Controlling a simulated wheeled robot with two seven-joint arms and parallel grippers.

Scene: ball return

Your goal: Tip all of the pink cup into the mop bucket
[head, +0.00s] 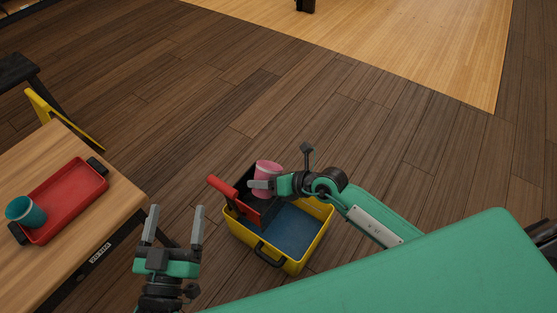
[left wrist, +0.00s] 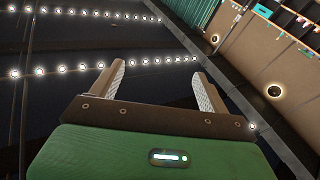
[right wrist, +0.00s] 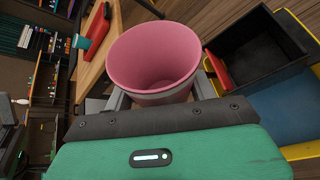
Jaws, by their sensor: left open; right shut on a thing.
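The pink cup (head: 267,174) is held over the wringer side of the yellow mop bucket (head: 290,264). My right gripper (head: 262,186) is shut on the cup's side. In the head view the cup looks close to upright. The right wrist view shows the cup (right wrist: 150,60) mouth-up between the fingers, with pink inner walls; I cannot make out any contents. The bucket has a dark wringer (right wrist: 255,50) with a red handle (head: 222,187) and a blue inside (head: 290,230). My left gripper (head: 176,212) is open and empty, left of the bucket.
A wooden table (head: 110,205) stands at the left. It carries a red tray (head: 75,195) with a teal cup (head: 26,212) at its near left end. A yellow thing (head: 60,118) stands behind the table. The wooden floor beyond the bucket is clear.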

